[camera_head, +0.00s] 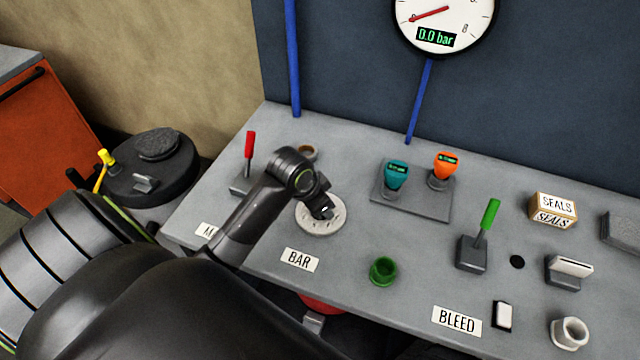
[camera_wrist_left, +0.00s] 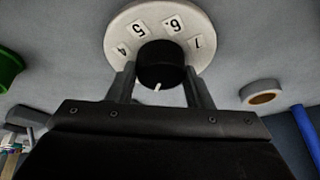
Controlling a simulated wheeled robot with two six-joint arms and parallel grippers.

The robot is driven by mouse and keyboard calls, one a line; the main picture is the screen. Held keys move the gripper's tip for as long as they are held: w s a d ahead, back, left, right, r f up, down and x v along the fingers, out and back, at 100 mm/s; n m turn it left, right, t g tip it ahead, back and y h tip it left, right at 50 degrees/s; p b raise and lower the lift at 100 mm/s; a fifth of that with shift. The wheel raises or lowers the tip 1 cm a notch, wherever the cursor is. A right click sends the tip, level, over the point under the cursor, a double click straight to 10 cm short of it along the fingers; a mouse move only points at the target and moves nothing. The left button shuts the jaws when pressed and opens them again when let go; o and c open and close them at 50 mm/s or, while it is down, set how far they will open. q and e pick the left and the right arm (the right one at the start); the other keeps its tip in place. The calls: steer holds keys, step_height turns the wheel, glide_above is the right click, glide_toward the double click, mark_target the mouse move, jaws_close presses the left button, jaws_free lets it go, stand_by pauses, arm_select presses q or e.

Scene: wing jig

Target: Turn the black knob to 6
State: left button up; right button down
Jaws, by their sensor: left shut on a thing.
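The black knob (camera_wrist_left: 160,66) sits in the middle of a round white dial (camera_wrist_left: 202,38). In the left wrist view the dial shows the labels 4, 5, 6 and 7 on its far side. A short white mark on the knob points toward the gripper, away from those labels. My left gripper (camera_wrist_left: 162,86) is shut on the knob, one finger on each side. In the head view my left gripper (camera_head: 322,203) comes down over the dial (camera_head: 310,226) and mostly hides the knob. My right gripper is out of view.
A BAR label (camera_head: 300,260) lies before the dial. The gauge (camera_head: 443,18) reads 0.0 bar. A red lever (camera_head: 249,146), a green cup (camera_head: 383,271), teal (camera_head: 396,174) and orange (camera_head: 445,165) handled pieces and a green lever (camera_head: 489,214) stand around on the grey bench.

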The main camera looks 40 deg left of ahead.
arm_select(q)
steer(key=o, duration=1)
steer(key=p+v, duration=0.1)
steer(key=v, duration=1.6)
steer(key=shift+s+r+p, duration=0.1)
steer(key=shift+r+p, duration=0.1)
steer(key=shift+p, duration=0.1)
